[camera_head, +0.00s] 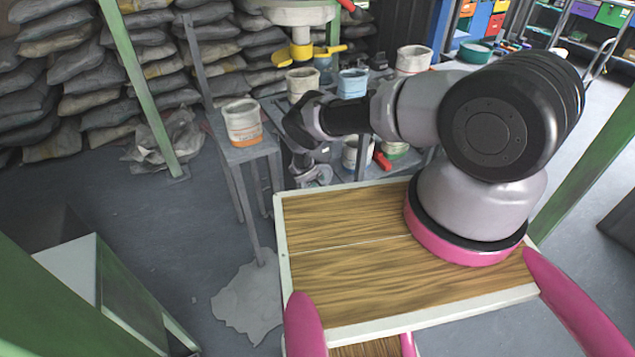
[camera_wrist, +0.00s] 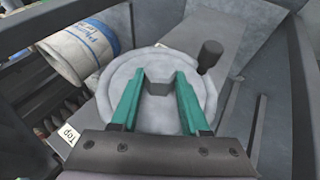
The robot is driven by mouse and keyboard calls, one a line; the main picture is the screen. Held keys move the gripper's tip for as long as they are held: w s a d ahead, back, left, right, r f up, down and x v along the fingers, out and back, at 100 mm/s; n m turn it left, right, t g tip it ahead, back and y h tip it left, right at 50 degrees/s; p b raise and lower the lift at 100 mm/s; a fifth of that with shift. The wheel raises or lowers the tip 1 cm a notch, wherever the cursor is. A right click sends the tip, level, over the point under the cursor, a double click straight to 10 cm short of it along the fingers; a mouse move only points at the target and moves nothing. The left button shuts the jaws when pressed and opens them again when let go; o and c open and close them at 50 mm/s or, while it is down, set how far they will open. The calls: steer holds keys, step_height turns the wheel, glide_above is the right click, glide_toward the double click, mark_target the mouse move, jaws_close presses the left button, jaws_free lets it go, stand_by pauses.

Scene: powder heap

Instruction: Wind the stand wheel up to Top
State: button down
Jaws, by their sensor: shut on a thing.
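The stand wheel (camera_wrist: 158,62) is a pale grey round disc in the middle of the wrist view. A dark knob (camera_wrist: 209,55) stands up near its upper right edge. My gripper (camera_wrist: 160,82) has two teal fingers reaching over the disc, shut on a grey block at the wheel's middle. The fingers cover part of the disc. A small white label reading "Top" (camera_wrist: 70,133) shows at the lower left, beside the wheel. In the head view my arm hides the wheel, and I cannot make out the fingers.
A white tub with blue lettering (camera_wrist: 80,48) stands close left of the wheel. In the head view, a tub with an orange band (camera_head: 243,122) sits on a narrow grey stand, with several tubs behind. A yellow-handled valve (camera_head: 302,50) hangs above. Stacked sacks (camera_head: 70,60) fill the back left.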

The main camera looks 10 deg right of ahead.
stand_by(0.3)
steer(key=shift+c, duration=1.9)
jaws_free()
steer(key=shift+s+a+r, duration=0.25)
steer(key=shift+r, duration=0.05)
steer(key=v, duration=1)
steer(key=shift+d, duration=0.2)
